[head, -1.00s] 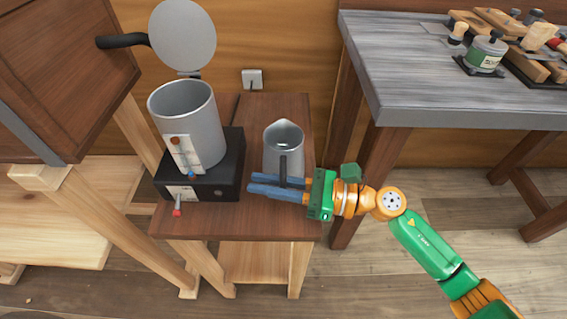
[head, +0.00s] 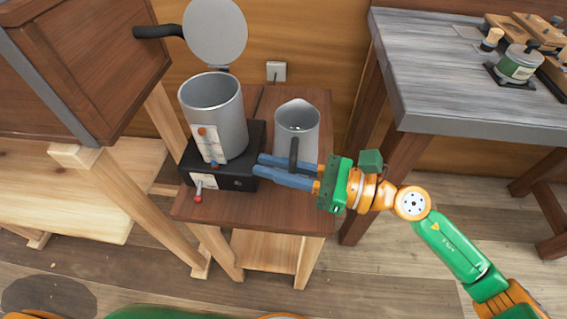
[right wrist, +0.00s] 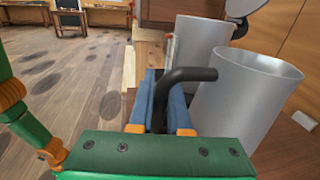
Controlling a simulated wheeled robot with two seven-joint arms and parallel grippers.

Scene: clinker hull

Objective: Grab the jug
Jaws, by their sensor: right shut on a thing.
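The jug (head: 299,118) is a grey metal pitcher with a spout and a black handle (head: 293,153). It stands upright on the small brown wooden table (head: 270,222). My right gripper (head: 262,169) comes in from the right, with its blue fingers on both sides of the handle. In the right wrist view the jug (right wrist: 243,100) is at the right, and its handle (right wrist: 172,88) runs between the blue fingers (right wrist: 163,100), which are shut on it. The handle's lower end is hidden by the fingers. My left gripper is not in view.
Left of the jug, a large grey metal pot (head: 216,115) with a raised lid (head: 214,32) stands on a black base (head: 238,172). A grey-topped workbench (head: 450,75) with tools is at the right. A wooden cabinet (head: 85,60) is at the upper left.

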